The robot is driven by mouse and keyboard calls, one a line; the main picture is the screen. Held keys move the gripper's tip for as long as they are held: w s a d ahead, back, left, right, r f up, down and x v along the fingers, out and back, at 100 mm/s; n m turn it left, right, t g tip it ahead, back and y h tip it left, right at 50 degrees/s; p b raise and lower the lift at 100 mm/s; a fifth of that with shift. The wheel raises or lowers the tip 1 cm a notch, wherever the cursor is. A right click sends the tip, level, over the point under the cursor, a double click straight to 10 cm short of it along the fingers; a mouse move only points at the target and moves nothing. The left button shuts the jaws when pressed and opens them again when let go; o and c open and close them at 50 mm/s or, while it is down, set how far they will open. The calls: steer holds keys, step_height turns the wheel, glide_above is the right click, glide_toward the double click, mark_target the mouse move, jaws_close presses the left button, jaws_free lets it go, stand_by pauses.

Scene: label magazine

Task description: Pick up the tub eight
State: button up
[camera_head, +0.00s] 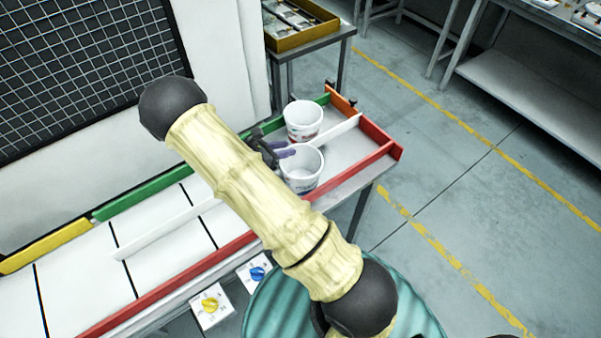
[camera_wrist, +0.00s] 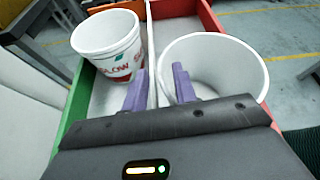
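Two white open-topped tubs stand at the right end of the bordered tray; no number eight is readable on either. The far tub (camera_head: 303,122), also in the wrist view (camera_wrist: 105,42), has red and green print on its side. The near tub (camera_head: 306,180) is at the right in the wrist view (camera_wrist: 225,62). My gripper (camera_head: 286,150) is beside the near tub's rim. In the wrist view my gripper (camera_wrist: 160,88) shows two purple fingers apart. The right finger overlaps the near tub's left rim; I cannot tell whether it is inside. Nothing is visibly held.
A white divider (camera_head: 338,131) runs between the tubs. The tray has a red front wall (camera_head: 358,173), a green back wall (camera_head: 150,189) and an orange end piece (camera_head: 340,99). A yellow bin (camera_head: 300,38) stands on a table behind. The tray's left part is clear.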

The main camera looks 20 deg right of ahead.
stand_by(0.3)
jaws_close()
stand_by(0.3)
step_height(320, 180, up, 10)
steer(key=b, duration=0.1)
stand_by(0.4)
stand_by(0.4)
